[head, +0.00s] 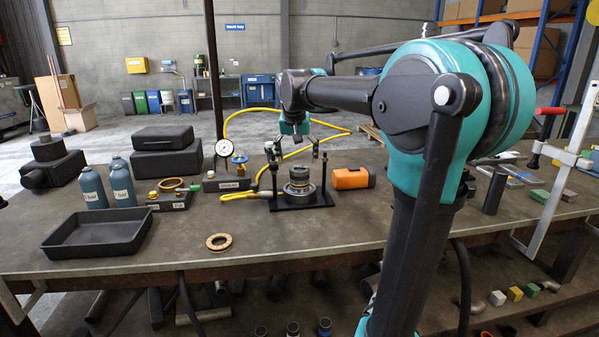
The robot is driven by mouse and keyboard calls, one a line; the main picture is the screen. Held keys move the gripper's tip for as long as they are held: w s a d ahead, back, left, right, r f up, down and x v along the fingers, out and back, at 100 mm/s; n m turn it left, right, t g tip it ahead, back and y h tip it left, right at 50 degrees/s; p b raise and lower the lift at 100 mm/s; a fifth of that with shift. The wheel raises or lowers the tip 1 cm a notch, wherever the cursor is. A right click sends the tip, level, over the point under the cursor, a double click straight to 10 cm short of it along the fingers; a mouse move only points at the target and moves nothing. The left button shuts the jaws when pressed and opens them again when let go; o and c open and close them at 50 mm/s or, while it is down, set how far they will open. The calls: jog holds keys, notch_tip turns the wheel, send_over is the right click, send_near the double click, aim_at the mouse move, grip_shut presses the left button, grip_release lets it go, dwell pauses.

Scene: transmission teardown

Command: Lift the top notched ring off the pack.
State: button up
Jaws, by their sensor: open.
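The pack (299,190) is a short stack of dark and metallic rings on a black base plate near the middle of the bench. Its top notched ring (299,171) is small in this view, and its notches cannot be made out. My gripper (297,155) is above the pack, pointing down, with its fingers spread apart to either side. It appears empty and clear of the top ring. A tan ring (219,242) with a notched-looking edge lies flat on the bench, near the front and left of the pack.
An empty black tray (98,246) lies at the front left. Two blue bottles (121,182), a dial gauge (223,149) and a yellow hose (262,183) are left of the pack. The bench front is mostly clear.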

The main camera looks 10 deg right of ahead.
aim_at(299, 170)
jog(key=shift+d+x, duration=0.2)
jog(key=shift+x, duration=1.75)
jog(key=shift+s, duration=0.1)
jog(key=shift+c, duration=0.5)
jog(key=c, duration=1.4)
jog(key=shift+r, duration=0.1)
